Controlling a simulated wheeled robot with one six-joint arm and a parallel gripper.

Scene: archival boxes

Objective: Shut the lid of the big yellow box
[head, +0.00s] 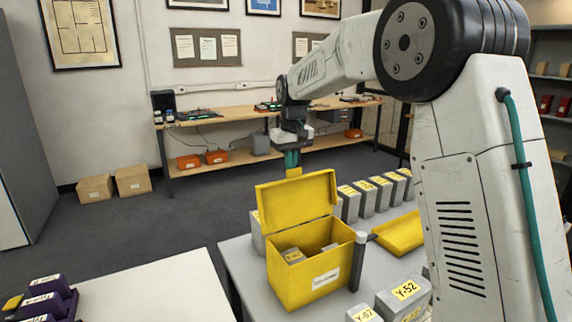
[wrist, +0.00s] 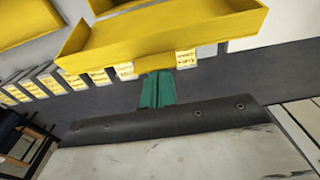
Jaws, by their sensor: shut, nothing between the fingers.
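The big yellow box (head: 308,285) stands on the grey table in the head view. Its lid (head: 297,203) is open, standing up and leaning back from the rear edge. A small grey item with a yellow label (head: 293,255) lies inside the box. My gripper (head: 292,165) has teal fingers and is shut and empty, just above the lid's top edge; whether it touches cannot be told. In the wrist view the gripper (wrist: 157,74) points toward a yellow tray-shaped piece (wrist: 160,38), which looks like the lid.
A row of grey boxes with yellow labels (head: 367,197) stands behind the yellow box. A yellow tray-like piece (head: 402,234) lies to its right, and a dark post (head: 358,262) stands at its right corner. More labelled grey boxes (head: 404,294) are in front. A white table (head: 150,285) is at left.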

